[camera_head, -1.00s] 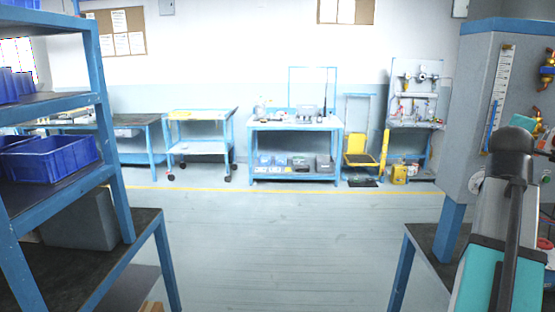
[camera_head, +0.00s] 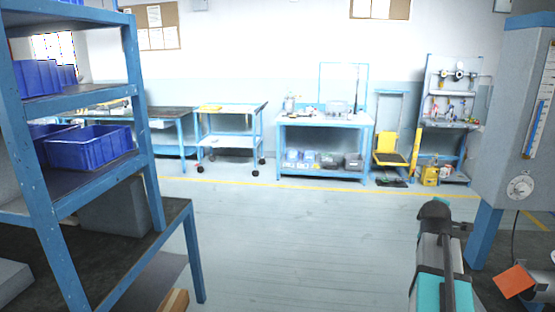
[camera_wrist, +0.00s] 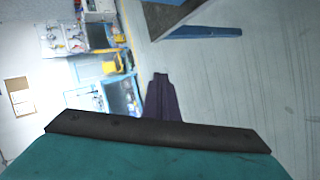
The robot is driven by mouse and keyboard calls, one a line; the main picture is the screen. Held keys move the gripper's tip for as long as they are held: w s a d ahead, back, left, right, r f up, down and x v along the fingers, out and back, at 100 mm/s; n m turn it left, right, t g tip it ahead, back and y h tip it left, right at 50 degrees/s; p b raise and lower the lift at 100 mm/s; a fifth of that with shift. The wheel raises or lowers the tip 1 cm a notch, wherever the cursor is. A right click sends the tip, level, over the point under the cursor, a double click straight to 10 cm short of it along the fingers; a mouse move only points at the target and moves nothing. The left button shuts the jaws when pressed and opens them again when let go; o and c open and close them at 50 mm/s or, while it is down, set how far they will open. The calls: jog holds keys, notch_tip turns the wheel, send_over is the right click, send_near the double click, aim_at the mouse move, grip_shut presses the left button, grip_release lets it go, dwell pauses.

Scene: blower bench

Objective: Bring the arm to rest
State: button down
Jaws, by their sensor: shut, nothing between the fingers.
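My arm (camera_head: 440,262), grey and teal with a dark end, rises at the lower right of the head view. The tapered dark fingers of my gripper (camera_wrist: 161,80) show in the middle of the wrist view, beyond a teal part with a black edge. They are together with nothing between them. Floor and distant benches lie beyond them in that view, and nothing touches the fingers there. In the head view I cannot make out the fingers.
A blue shelf rack (camera_head: 137,100) with blue bins (camera_head: 90,150) stands close at left. A grey cabinet with a gauge (camera_head: 520,187) stands close at right, beside my arm. An orange piece (camera_head: 515,282) is at lower right. Open floor (camera_head: 290,235) lies between; benches line the far wall.

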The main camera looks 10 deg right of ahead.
jog(key=w+a+f+n+g+y, duration=0.1)
jog(key=a+f, duration=0.6)
jog(key=f, duration=0.3)
jog(key=w+a+f+g+y, duration=0.1)
jog(key=a+f+y, duration=0.1)
jog(key=a+f, duration=0.6)
jog(key=s+a+f+g+y, duration=0.1)
jog(key=s+a+f, duration=0.1)
jog(key=a+f, duration=0.35)
jog(key=s+a+f+g, duration=0.1)
jog(key=s+a+f, duration=0.2)
jog(key=f, duration=0.6)
jog(key=s+a+f+g+y, duration=0.15)
jog(key=a+f, duration=0.25)
jog(key=f, duration=0.4)
jog(key=s+a+f+m+g, duration=0.1)
jog(key=s+a+f+g, duration=0.1)
jog(key=s+a+f, duration=0.55)
jog(key=s+a+f+m+g+y, duration=0.15)
jog(key=s+f, duration=0.35)
jog(key=s, duration=0.5)
jog(key=s+a+f+g, duration=0.2)
jog(key=s+a+f, duration=0.4)
jog(key=s, duration=0.3)
jog(key=s+a+m+g, duration=0.1)
jog(key=s+m+g, duration=0.1)
jog(key=s+m, duration=0.4)
jog(key=shift+s+a+r, duration=0.15)
jog(key=shift+s, duration=1.05)
jog(key=shift+m, duration=0.25)
